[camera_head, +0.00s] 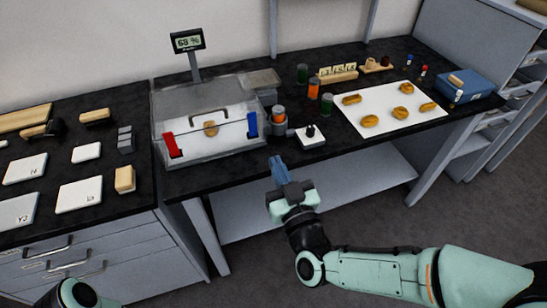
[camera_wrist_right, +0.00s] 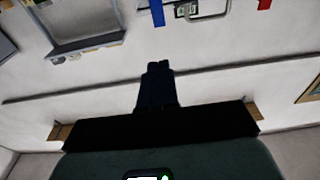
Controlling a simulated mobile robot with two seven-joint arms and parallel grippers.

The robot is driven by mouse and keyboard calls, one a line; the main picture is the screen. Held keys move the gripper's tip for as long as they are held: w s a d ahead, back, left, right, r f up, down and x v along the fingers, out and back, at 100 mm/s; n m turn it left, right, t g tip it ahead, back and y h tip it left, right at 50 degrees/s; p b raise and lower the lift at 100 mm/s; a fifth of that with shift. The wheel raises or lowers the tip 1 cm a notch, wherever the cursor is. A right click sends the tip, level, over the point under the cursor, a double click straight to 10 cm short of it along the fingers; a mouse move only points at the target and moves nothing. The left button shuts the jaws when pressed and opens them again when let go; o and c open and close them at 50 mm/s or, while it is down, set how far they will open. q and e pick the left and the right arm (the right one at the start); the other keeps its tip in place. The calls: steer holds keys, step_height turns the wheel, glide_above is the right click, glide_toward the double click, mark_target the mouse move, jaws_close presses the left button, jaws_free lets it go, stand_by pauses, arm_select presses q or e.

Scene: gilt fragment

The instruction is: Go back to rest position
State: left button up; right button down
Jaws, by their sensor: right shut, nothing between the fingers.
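My right gripper (camera_head: 277,165) is raised in front of the table's front edge, below the clear box, in the head view. Its blue-grey fingers are shut with nothing between them. In the right wrist view the closed dark fingers of the gripper (camera_wrist_right: 157,68) point toward a pale wall. My left gripper is out of view; only a rounded green part of my left arm shows at the bottom left.
A clear box (camera_head: 218,147) with red and blue clips stands on the dark table (camera_head: 215,180), a display reading 68 % behind it. A white sheet (camera_head: 388,120) bears several golden-brown pieces. White tiles (camera_head: 78,194) lie on the left counter. Open floor (camera_head: 170,293) lies in front.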

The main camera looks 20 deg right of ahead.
stand_by(0.5)
steer(key=s+f+g, duration=0.1)
steer(key=f+g, duration=0.2)
steer(key=f, duration=0.8)
steer(key=s+f+m+g+y, duration=0.1)
steer(key=f+g, duration=0.3)
steer(key=f, duration=0.7)
steer(key=s+f+g, duration=0.2)
steer(key=f+g, duration=0.1)
steer(key=f, duration=0.8)
steer(key=s+a+f+m+g+y, duration=0.15)
steer(key=s+f+m+g, duration=0.25)
steer(key=s+f+g, duration=1.1)
steer(key=s+r+t+p, duration=0.4)
steer(key=r+p, duration=0.4)
steer(key=p, duration=0.4)
steer(key=shift+s+d+n+t, duration=0.3)
steer(key=shift+s+t, duration=0.1)
steer(key=shift+s, duration=0.3)
steer(key=shift+y, duration=0.25)
